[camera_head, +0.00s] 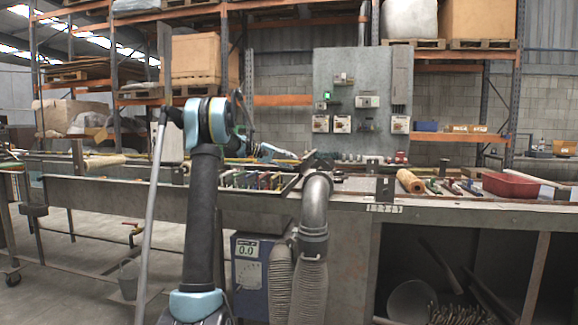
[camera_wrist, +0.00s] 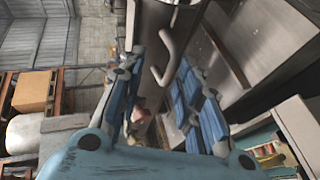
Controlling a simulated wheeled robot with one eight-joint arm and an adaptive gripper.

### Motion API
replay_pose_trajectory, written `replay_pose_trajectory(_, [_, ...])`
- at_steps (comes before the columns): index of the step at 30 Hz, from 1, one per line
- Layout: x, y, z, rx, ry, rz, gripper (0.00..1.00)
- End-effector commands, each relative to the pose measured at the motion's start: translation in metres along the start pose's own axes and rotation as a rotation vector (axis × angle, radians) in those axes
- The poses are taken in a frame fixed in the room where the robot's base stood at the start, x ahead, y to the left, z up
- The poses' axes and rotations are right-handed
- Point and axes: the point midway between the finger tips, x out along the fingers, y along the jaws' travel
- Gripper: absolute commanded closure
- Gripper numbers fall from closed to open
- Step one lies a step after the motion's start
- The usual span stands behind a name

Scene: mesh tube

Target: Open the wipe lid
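I cannot make out a wipe container or its lid in either view. My gripper (camera_wrist: 161,66) shows in the wrist view with its two blue-padded fingers spread wide apart. Nothing is held between them. A pale curved handle-like bar (camera_wrist: 170,62) lies beyond the fingers, near the right one, apart from them as far as I can tell.
A long workbench (camera_head: 430,208) crosses the head view. On it are a red tray (camera_head: 511,186), a tan roll (camera_head: 410,181) and several coloured items in a rack. A grey elbow pipe (camera_head: 314,205) with hoses stands in front. An upright panel (camera_head: 350,80) stands behind.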

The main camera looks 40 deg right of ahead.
Motion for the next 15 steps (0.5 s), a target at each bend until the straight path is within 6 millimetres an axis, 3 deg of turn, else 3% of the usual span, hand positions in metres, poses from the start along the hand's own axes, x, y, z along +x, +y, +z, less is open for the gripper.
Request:
replay_pose_trajectory(9, [-0.061, -0.001, -0.001, -0.002, 0.003, 0.0, 0.7])
replay_pose_trajectory(15, [-0.092, -0.002, 0.0, -0.002, 0.001, 0.0, 0.7])
